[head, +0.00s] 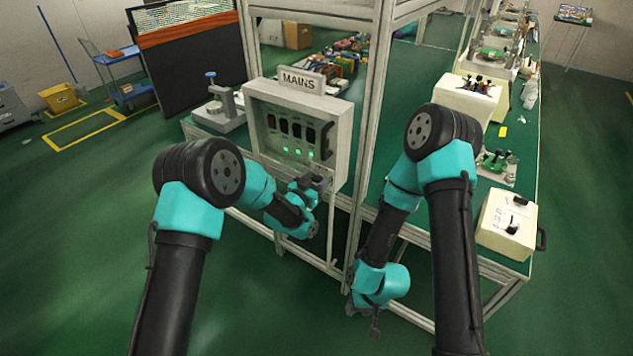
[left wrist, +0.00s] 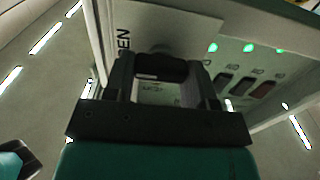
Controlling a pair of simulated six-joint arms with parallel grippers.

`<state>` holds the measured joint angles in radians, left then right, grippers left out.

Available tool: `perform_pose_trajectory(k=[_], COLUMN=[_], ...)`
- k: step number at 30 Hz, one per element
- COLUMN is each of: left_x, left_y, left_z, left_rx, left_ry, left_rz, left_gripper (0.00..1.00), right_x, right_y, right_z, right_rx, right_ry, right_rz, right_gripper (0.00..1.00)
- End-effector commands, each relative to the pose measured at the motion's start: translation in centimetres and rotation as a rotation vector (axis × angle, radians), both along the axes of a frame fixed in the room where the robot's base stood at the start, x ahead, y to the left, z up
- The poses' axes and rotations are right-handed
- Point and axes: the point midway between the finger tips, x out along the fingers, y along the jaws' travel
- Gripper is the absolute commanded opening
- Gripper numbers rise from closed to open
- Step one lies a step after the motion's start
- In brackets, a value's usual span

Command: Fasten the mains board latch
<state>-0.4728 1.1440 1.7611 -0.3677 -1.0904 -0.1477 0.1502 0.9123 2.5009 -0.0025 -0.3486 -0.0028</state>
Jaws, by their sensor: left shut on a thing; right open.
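The mains board (head: 262,95) is a pale box on the bench frame, under a sign reading MAINS (head: 302,82). Its front has a row of dark switches and three green lights. My left gripper (head: 318,183) is at the board's lower right. In the left wrist view its fingers (left wrist: 162,78) are shut on a black bar, which appears to be the latch (left wrist: 160,66). A pale plate beside it has lettering, of which "EN" is readable. Whether the latch is engaged cannot be told. My right gripper (head: 364,312) is open, low in front of the bench frame, apart from the board.
A metal frame post (head: 372,120) stands right of the board. A small clamp-like device (head: 217,105) is on the bench to its left. Cream boxes (head: 508,222) and other devices line the green bench at right. The green floor in front is clear.

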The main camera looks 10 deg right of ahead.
Motion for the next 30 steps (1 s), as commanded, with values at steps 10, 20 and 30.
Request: perform_pose_trajectory(k=[10, 20, 30], left_x=[0.04, 0.12, 0.22], left_y=[0.03, 0.11, 0.19], left_z=[0.0, -0.03, -0.1], left_rx=[-0.061, -0.223, -0.437], left_ry=[0.069, 0.249, 0.488], left_rz=[0.0, 0.0, 0.0], left_gripper=[0.27, 0.27, 0.27], right_x=[0.0, 0.0, 0.0], right_y=[0.0, 0.0, 0.0], right_z=[0.0, 0.0, 0.0], right_rx=[0.0, 0.0, 0.0], right_ry=[0.0, 0.0, 0.0], right_rz=[0.0, 0.0, 0.0], right_gripper=[0.42, 0.42, 0.42])
